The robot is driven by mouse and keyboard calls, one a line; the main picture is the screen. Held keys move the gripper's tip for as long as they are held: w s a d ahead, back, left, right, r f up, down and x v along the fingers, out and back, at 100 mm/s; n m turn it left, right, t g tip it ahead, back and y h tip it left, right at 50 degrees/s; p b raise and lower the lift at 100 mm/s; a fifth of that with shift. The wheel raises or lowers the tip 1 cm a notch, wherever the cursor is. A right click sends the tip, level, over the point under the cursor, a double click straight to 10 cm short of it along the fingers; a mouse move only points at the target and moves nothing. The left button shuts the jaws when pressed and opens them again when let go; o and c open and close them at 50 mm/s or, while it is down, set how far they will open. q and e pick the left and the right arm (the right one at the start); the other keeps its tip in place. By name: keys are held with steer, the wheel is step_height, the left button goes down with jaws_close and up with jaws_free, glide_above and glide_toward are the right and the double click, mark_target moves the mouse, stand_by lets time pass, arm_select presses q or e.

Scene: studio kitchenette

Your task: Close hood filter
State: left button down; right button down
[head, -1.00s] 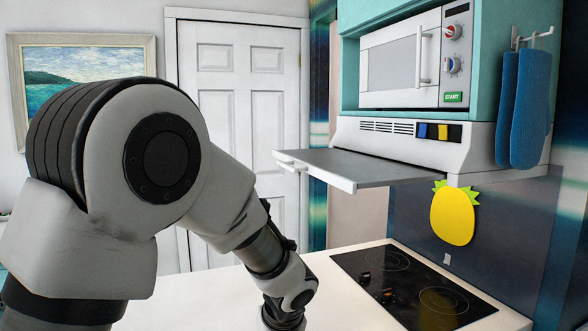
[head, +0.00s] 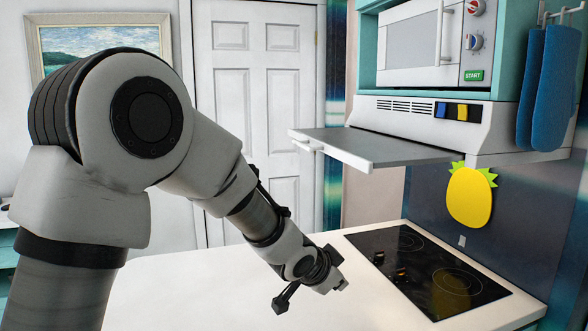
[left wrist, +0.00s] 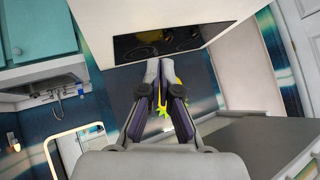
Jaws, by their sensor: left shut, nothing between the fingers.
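The hood filter (head: 375,147) is a flat grey panel with a white front edge. It is pulled out from under the white range hood (head: 425,125) and sticks out to the left. My left gripper (head: 343,285) is below the filter panel and apart from it, over the white counter. Its fingers are small and partly hidden by the wrist in the head view. In the left wrist view, the two fingers (left wrist: 160,66) are together with nothing between them. A grey surface at lower right there may be the filter, but I cannot tell. My right gripper is not in view.
A black cooktop (head: 425,270) is set in the counter (head: 200,290). A yellow pineapple (head: 469,197) hangs on the wall below the hood. A microwave (head: 420,45) sits above the hood, and blue mitts (head: 556,85) hang at right. Space around the filter's front edge looks clear.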

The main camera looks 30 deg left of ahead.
arm_select(q)
steer(key=w+a+r+n+t+h+p, duration=0.1)
steer(key=w+a+r+n+t+p, duration=0.15)
steer(key=r+n, duration=0.45)
steer(key=w+a+r+n+t+h+p, duration=0.1)
steer(key=a+r+n+t, duration=0.3)
steer(key=r+n, duration=0.35)
steer(key=s+a+r+n+t+y+p, duration=0.2)
steer(key=a+r+n+y+p, duration=0.1)
steer(key=a+n, duration=0.4)
steer(key=s+a+r+n+t+y+p, duration=0.1)
steer(key=a+r+n+t+y+p, duration=0.15)
steer(key=a+n, duration=0.45)
steer(key=w+d+r+m+g+p, duration=0.1)
steer(key=w+p, duration=0.5)
steer(key=w, duration=0.7)
steer(key=shift+r, duration=0.9)
steer(key=shift+m+h, duration=0.25)
